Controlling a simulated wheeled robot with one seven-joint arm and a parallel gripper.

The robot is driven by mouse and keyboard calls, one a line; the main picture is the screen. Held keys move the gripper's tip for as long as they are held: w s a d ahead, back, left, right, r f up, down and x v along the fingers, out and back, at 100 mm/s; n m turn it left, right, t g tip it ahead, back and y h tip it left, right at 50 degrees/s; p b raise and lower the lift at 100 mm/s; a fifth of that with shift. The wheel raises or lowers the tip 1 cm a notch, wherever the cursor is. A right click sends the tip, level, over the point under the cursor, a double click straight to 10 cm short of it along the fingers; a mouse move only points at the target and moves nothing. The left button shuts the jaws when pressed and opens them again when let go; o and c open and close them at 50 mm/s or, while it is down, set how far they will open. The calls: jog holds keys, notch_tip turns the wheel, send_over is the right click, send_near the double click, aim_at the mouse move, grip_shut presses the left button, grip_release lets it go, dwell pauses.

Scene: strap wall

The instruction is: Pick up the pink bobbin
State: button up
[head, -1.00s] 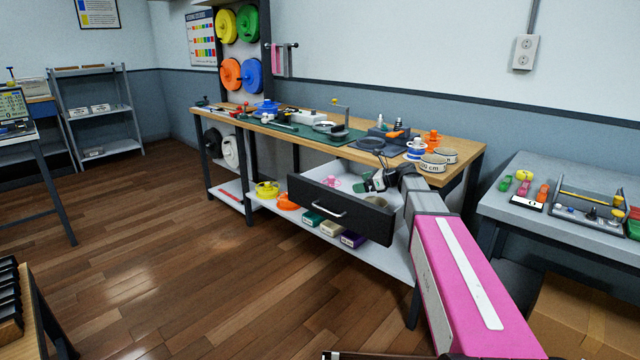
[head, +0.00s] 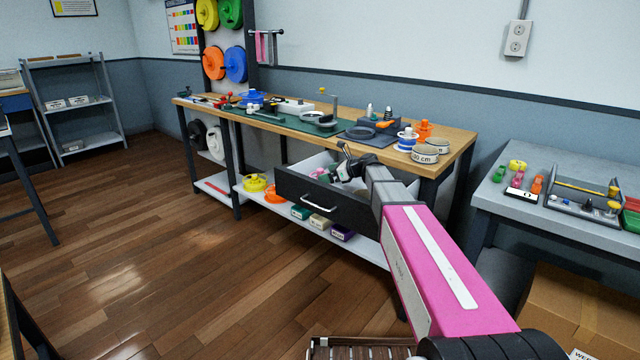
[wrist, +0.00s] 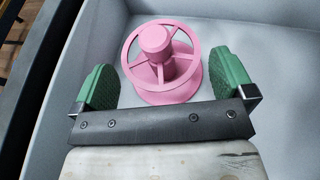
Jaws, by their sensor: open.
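The pink bobbin (wrist: 162,62) stands upright inside the open drawer, its spoked top rim and round hub facing the wrist camera. In the head view only a bit of the pink bobbin (head: 318,173) shows, over the drawer's front panel and beside my gripper. My gripper (wrist: 165,85) is open, with one green-padded finger to the left and one to the right of the bobbin. The fingertips appear near the bobbin's sides without visible contact. In the head view my gripper (head: 335,172) reaches down into the drawer (head: 309,196).
The drawer's grey walls (wrist: 255,22) surround the bobbin, with free floor to its right. The workbench top (head: 455,140) above holds spools and tools. A lower shelf (head: 362,246) carries yellow and orange spools and small boxes. A grey side table (head: 490,195) stands right.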

jog(key=x, duration=0.3)
jog(key=shift+w+a+r, duration=0.1)
jog(key=shift+w+a, duration=0.05)
jog(key=shift+a, duration=0.3)
jog(key=c, duration=0.6)
jog(key=shift+r, duration=0.1)
jog(key=shift+c, duration=0.2)
